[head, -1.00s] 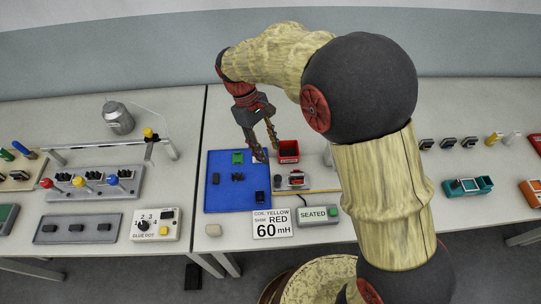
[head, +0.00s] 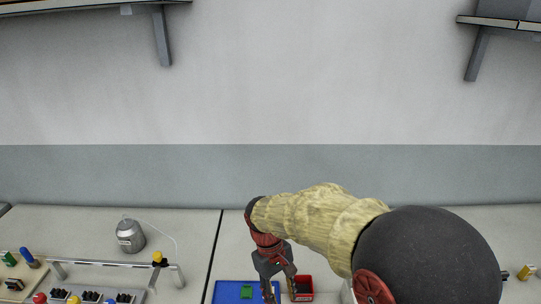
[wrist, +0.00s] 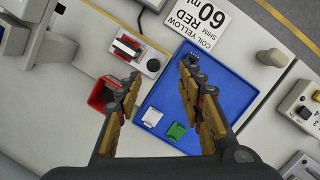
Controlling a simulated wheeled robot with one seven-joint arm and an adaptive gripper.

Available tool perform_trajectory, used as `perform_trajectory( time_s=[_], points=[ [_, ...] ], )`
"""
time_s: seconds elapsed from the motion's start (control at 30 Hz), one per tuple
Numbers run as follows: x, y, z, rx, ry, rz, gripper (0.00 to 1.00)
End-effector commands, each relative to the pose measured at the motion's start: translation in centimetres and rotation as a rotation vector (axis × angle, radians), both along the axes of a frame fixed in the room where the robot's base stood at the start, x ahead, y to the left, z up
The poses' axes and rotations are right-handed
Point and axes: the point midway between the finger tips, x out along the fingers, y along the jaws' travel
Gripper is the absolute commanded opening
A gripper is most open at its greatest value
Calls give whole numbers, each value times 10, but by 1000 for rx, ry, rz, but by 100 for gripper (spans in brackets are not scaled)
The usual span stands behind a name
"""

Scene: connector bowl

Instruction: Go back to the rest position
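My gripper (wrist: 162,76) is open and empty in the wrist view, its two fingers apart above the table. In the head view my gripper (head: 275,280) hangs over the blue mat's right side, beside the red bin (head: 301,283); its fingertips are partly cut off by the bottom edge. The blue mat (wrist: 230,95) lies below the gripper in the wrist view, with a green block (wrist: 177,131) and a white block (wrist: 152,117) on it. The red bin also shows in the wrist view (wrist: 99,94), left of the fingers.
A grey device with a red part (wrist: 138,55) and a printed card (wrist: 197,25) lie near the mat. A metal canister (head: 130,236) stands at the left, near a rail (head: 105,263). Wall shelves (head: 90,5) are high above; the wall between is bare.

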Motion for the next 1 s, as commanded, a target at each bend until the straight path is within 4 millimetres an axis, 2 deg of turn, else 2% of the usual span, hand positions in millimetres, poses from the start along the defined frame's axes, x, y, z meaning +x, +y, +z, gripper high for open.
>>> perform_trajectory(
  time_s=[0.4, 0.8, 1.0],
  points=[
    [-66, -71, 83, 150, -292, -285, 38],
    [-136, -135, 141, 251, -598, -496, 38],
    [-146, -152, 170, 267, -714, -547, 38]
  ],
)
